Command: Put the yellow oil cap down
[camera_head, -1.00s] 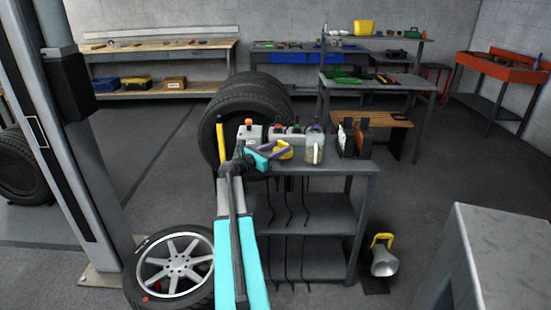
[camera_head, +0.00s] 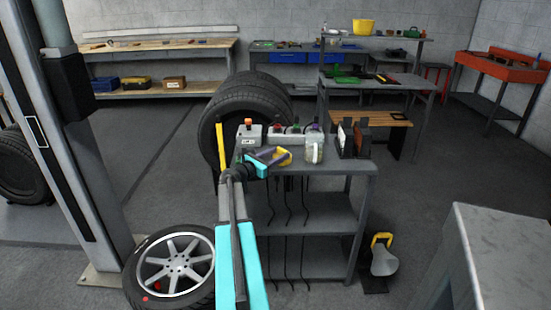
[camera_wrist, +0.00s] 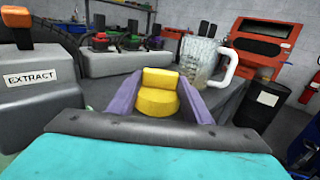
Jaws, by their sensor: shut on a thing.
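The yellow oil cap (camera_wrist: 157,95) is a round cap with a raised grip bar. It sits between the two purple fingers of my gripper (camera_wrist: 158,103) in the wrist view, and the fingers are shut on it. In the head view the cap (camera_head: 284,157) shows at the tip of my gripper (camera_head: 276,156), over the near part of the grey cart top (camera_head: 345,170). I cannot tell whether the cap touches the cart top.
A glass jug (camera_wrist: 199,60) with a white handle stands just beyond the cap, to the right. A grey box marked EXTRACT (camera_wrist: 38,85) stands at the left. The cart's right side has a bare strip.

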